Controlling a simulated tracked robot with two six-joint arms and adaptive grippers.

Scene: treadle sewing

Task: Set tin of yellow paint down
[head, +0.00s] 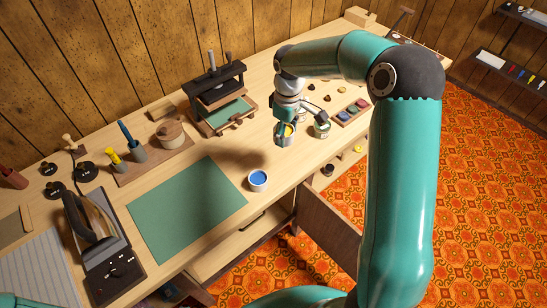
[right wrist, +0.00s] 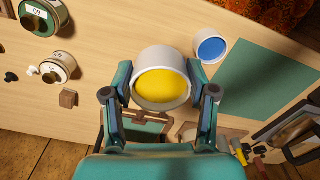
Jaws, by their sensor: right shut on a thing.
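The tin of yellow paint (head: 285,138) is a light metal tin, open at the top, with yellow paint inside. It also shows in the right wrist view (right wrist: 162,88), upright between the fingers. My right gripper (head: 289,125) is shut on it, with one finger on each side of its wall in the right wrist view (right wrist: 160,92). The tin is over the bench, right of the green mat; I cannot tell whether its base touches the wood. My left gripper is not in view.
A tin of blue paint (head: 258,180) stands by the green mat (head: 185,210). A labelled tin (head: 322,130) stands close right of the held tin. A small press (head: 215,95) stands behind left. Bare wood (head: 255,150) lies between the press and the blue tin.

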